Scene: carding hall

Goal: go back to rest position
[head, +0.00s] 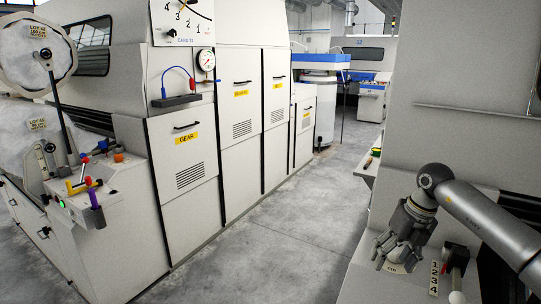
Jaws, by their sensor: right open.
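My right gripper (395,262) is at the lower right, on the grey arm that comes in from the right edge. Its fingers are apart and point down, with no object visible between them. It hangs in front of a light surface, over a small pale round label (396,268) that it partly hides. I cannot tell whether the fingers touch that surface. My left gripper is not in view.
Beside the right gripper are a number strip (434,278) and a black lever box (455,257). A tall panel (470,90) stands behind the arm. Machine cabinets (183,160) line the left, with a cluttered control box (95,190). The grey floor aisle (270,225) between is clear.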

